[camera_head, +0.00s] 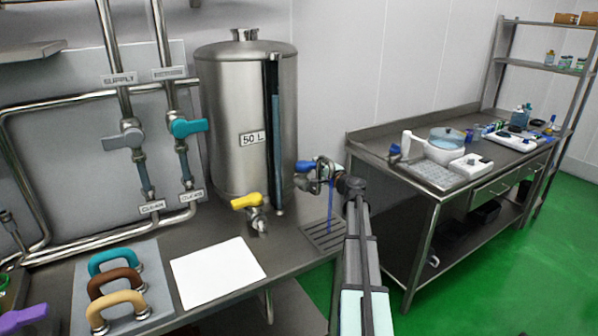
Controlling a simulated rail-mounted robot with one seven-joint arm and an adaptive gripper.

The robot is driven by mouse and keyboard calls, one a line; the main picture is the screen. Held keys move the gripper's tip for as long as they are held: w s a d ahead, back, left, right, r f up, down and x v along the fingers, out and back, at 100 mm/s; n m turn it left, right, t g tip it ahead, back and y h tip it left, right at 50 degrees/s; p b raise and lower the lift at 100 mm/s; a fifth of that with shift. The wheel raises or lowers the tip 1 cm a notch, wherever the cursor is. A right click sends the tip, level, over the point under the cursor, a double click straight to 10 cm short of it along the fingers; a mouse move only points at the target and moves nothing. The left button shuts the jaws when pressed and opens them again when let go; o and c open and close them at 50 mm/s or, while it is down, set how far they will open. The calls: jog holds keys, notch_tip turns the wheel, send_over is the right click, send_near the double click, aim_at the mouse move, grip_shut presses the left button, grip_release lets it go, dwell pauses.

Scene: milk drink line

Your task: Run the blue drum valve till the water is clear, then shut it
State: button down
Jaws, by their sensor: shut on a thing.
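The blue drum valve (305,167) is at the right side of the steel "50 L" drum (228,165), with its blue lever showing to the left of my gripper (322,172). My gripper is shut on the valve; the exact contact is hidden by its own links. A thin blue stream (331,203) runs down below the valve to a slotted drain grate (318,240) in the bench. The stream looks blue, not clear. A tall sight tube (277,150) on the drum front shows a dark blue column.
A yellow-handled valve (247,202) sits low at the drum front. A white sheet (217,271) and a tray of colored handles (150,312) lie on the bench. Pipes with a grey valve (125,138) and a teal valve (188,128) are left. A lab table (410,182) stands right.

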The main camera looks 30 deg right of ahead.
jog(key=c, duration=1)
grip_release()
jog(key=shift+c, duration=0.2)
jog(key=s, duration=1.2)
jog(key=shift+a, duration=0.2)
